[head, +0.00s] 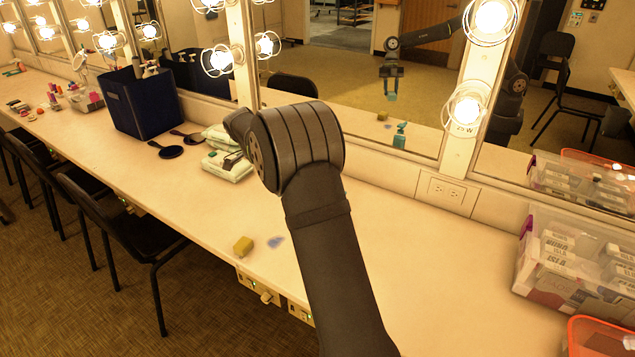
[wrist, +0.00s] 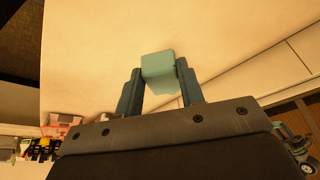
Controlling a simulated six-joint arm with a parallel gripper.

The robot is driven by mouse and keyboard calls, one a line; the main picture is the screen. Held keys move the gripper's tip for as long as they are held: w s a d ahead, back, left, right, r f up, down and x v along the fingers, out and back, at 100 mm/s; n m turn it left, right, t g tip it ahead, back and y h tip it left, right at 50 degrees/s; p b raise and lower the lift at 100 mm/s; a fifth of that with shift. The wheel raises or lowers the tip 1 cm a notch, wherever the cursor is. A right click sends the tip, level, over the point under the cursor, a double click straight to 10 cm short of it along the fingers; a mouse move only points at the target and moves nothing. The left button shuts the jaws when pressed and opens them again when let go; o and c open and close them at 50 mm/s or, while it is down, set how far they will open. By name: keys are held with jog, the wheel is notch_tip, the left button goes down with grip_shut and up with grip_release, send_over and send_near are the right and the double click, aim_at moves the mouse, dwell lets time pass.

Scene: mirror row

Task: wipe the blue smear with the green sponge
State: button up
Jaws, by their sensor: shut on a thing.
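My gripper (wrist: 158,76) is shut on a pale teal-green block, the green sponge (wrist: 158,65), held between its two fingers in the wrist view. In the head view my own arm hides the gripper and the sponge. The mirror there reflects my gripper pointing down with the sponge in the air above the counter. The blue smear (head: 275,242) is a small bluish patch on the white counter (head: 215,215), left of my arm and near the front edge. No smear can be made out in the wrist view.
A yellow sponge (head: 243,246) lies just left of the smear. White packets (head: 228,165), dark hand mirrors (head: 170,151) and a navy bin (head: 143,103) stand farther back left. A clear box (head: 570,262) and an orange basket (head: 598,338) are at right. The mirror also reflects a teal bottle.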

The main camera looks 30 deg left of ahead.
jog(key=shift+s+a+f+m+g+h, duration=0.1)
jog(key=shift+s+f+m+g+h, duration=0.35)
jog(key=shift+f+m, duration=1.8)
jog(key=shift+s+a+f+m+g+h, duration=0.2)
jog(key=shift+f+m+g, duration=0.85)
jog(key=shift+f, duration=2.1)
jog(key=shift+s+d+f+m+g+h, duration=0.15)
jog(key=shift+s+f+m+h, duration=0.3)
jog(key=shift+f+m, duration=1.95)
jog(key=shift+s+a+f+n, duration=0.1)
jog(key=shift+s+f+n, duration=0.2)
jog(key=shift+s+f, duration=0.6)
jog(key=shift+s, duration=2.5)
jog(key=shift+w, duration=3.2)
jog(key=shift+w+r, duration=0.1)
jog(key=shift+w, duration=0.2)
notch_tip(320, 180, up, 8)
